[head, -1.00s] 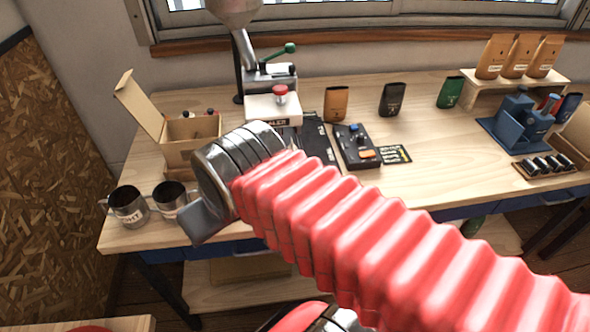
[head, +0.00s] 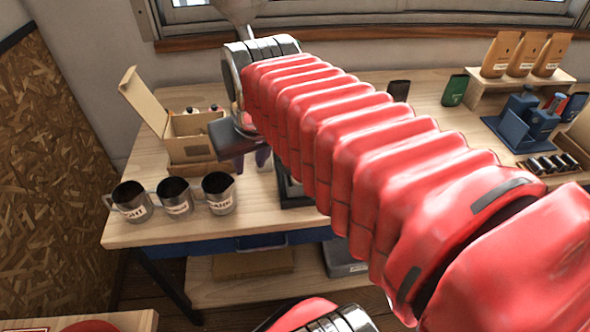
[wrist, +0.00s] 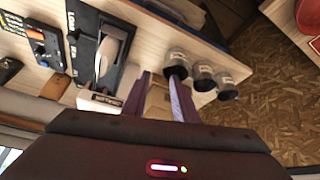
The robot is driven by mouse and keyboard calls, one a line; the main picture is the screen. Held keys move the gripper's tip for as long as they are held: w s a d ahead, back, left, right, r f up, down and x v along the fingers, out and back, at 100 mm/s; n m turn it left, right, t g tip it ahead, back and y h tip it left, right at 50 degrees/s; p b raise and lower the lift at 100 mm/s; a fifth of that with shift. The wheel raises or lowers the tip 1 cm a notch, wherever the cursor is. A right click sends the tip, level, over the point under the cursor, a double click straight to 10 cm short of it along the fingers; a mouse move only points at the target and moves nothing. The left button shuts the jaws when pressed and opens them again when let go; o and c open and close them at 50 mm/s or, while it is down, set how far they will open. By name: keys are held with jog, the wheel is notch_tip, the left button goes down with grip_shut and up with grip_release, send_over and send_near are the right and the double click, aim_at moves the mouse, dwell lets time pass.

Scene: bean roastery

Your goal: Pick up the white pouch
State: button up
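I cannot make out a white pouch in either view; my arm hides part of the bench in the head view. My gripper (head: 240,160) hangs above the bench, between the cardboard box and the white sealer (head: 263,160), which is mostly hidden behind it. In the wrist view, my gripper's (wrist: 160,80) two purple fingers stand apart, with only a pale tan surface showing between them. The white sealer with its lever shows just left of the fingers in the wrist view (wrist: 100,100).
An open cardboard box (head: 195,140) stands left of my gripper. Three metal mugs (head: 174,198) line the bench's front left. A black pouch (head: 399,90) and a green pouch (head: 455,90) stand at the back. A blue caddy (head: 520,122) is at the right.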

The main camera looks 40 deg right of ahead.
jog(key=w+d+r+m+g+h, duration=0.1)
jog(key=d+r+m, duration=0.2)
jog(key=d, duration=1.1)
jog(key=shift+d+m, duration=0.15)
jog(key=shift+m, duration=0.25)
jog(key=x, duration=0.8)
jog(key=shift+d+f, duration=0.15)
jog(key=shift+f, duration=0.1)
jog(key=shift+x, duration=2.6)
jog(key=shift+s, duration=0.1)
jog(key=shift+c, duration=0.6)
grip_shut()
